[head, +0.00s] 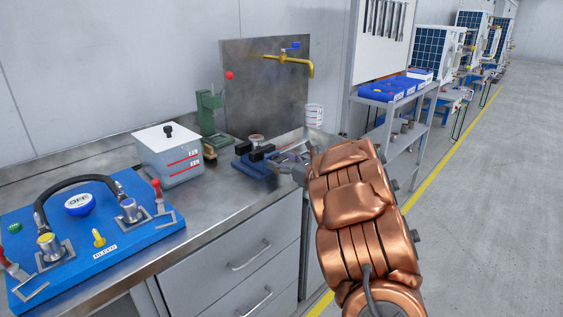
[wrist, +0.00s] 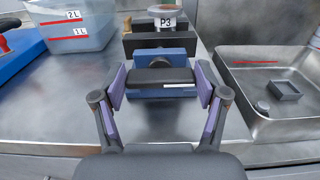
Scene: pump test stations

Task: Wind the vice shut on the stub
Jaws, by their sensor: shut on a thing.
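The vice has a blue body and black jaws and stands on the steel bench in the head view (head: 255,167). It also shows in the wrist view (wrist: 158,53). A round metallic stub (head: 256,140) stands at its jaws and carries a P3 label in the wrist view (wrist: 166,18). A dark handle bar (wrist: 160,79) lies across the front of the vice's screw. My gripper (wrist: 160,88) has its purple-padded fingers at the two ends of this bar and is shut on it. Whether the jaws touch the stub is unclear.
The blue test panel (head: 90,240) is further left. Bare bench lies in front.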

